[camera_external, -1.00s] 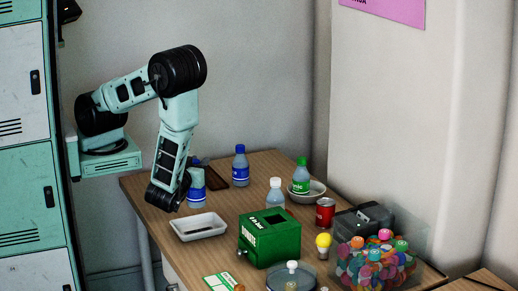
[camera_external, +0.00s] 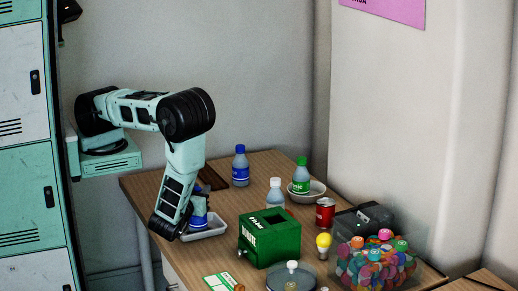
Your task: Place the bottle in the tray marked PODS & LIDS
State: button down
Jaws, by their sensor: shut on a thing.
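My gripper (camera_external: 191,214) is mostly hidden behind my own wrist and is shut on a bottle (camera_external: 200,213) with a blue label. The bottle is over or in the white tray (camera_external: 217,229) on the left part of the table. I cannot tell whether its base touches the tray floor. My wrist covers the tray's left part, and no PODS & LIDS marking is readable on it from here.
A blue-capped bottle (camera_external: 240,167) and a white-capped bottle (camera_external: 275,194) stand behind. A green-labelled bottle (camera_external: 300,177) is at a bowl (camera_external: 318,189). A green box (camera_external: 270,240) stands right of the tray. A red can (camera_external: 325,212) and a jar of colourful pieces (camera_external: 375,268) are farther right.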

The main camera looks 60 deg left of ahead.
jog(key=c, duration=1.2)
grip_release()
jog(key=b+v, duration=0.2)
jog(key=v, duration=1)
jog(key=shift+r, duration=0.1)
